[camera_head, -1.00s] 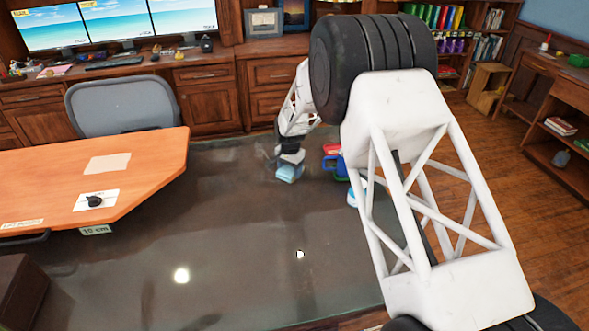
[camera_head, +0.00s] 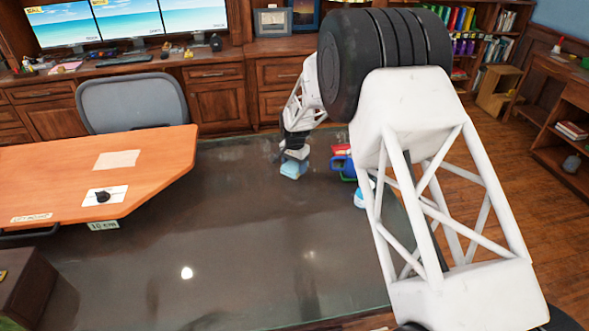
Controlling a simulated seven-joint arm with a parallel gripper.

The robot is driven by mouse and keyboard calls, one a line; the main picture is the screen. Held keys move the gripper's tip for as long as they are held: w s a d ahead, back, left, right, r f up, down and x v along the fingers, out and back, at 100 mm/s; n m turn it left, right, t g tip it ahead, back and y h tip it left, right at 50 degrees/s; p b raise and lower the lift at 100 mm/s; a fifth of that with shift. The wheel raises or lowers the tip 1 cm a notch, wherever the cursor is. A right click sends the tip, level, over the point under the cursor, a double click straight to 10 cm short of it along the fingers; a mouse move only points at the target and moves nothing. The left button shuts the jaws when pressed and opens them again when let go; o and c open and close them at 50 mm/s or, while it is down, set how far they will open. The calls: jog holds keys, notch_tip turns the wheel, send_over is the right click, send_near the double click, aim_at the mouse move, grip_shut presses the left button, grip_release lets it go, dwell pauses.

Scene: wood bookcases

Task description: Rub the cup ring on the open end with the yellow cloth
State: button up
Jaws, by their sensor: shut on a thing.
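My gripper (camera_head: 295,154) is at the far side of the dark grey tabletop (camera_head: 230,225), left of a small group of colored things. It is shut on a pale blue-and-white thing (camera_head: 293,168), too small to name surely. That thing is close to the tabletop; I cannot tell whether it touches. I see no clearly yellow cloth. No cup ring can be made out on the dark top; its pale streaks and bright spot look like reflections. My arm hides the right part of the top.
A blue container (camera_head: 341,164), a red item (camera_head: 341,149) and a blue-and-white item (camera_head: 360,198) stand right of my gripper. An orange desktop (camera_head: 60,170) with a black knob (camera_head: 103,197) is at left, before a grey chair (camera_head: 133,103). The middle of the dark top is clear.

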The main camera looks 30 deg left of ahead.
jog(key=shift+r, duration=2)
jog(key=shift+r, duration=0.1)
jog(key=shift+r, duration=1.35)
jog(key=shift+d, duration=0.1)
